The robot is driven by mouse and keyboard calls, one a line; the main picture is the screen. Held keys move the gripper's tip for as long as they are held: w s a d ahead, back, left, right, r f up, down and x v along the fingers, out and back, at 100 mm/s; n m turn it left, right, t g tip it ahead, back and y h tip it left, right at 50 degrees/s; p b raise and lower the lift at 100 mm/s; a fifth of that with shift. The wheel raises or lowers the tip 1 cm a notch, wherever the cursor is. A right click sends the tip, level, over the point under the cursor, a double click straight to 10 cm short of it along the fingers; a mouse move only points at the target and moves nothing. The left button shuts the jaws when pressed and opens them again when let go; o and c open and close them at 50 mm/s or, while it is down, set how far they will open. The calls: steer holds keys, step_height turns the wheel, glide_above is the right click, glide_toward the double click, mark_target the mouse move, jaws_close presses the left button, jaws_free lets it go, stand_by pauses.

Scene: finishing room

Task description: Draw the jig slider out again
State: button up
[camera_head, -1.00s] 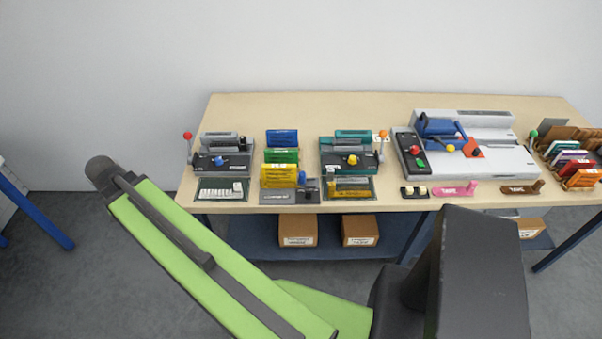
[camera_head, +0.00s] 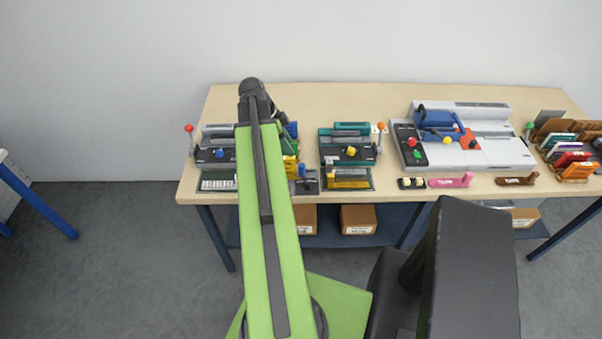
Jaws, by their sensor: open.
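Two small jigs stand on the bench. The left jig (camera_head: 216,155) is dark with a blue knob and a red-ball lever; my arm covers its right side. The middle jig (camera_head: 346,152) is dark and teal with a yellow knob and an orange-ball lever. A larger grey machine (camera_head: 480,150) on the right has a blue handle, a yellow knob and an orange plate. I cannot tell which knob belongs to the jig slider. My gripper (camera_head: 277,108) is open, above the back of the bench between the two jigs, mostly hidden by my arm and apart from both knobs.
Blue, green and yellow blocks partly show behind my arm. Small trays and holders line the bench's front edge (camera_head: 400,197). A rack of coloured cards (camera_head: 570,160) stands at the far right. The back strip of the bench is clear. Boxes sit on the shelf below.

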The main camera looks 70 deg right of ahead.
mark_target(301, 166)
steer(key=b+x, duration=1)
steer(key=x, duration=0.3)
steer(key=shift+w, duration=0.1)
steer(key=shift+s+d+f+b, duration=0.1)
steer(key=shift+s+f+b, duration=0.15)
steer(key=shift+f+b, duration=0.25)
steer(key=shift+r, duration=0.15)
jaws_close()
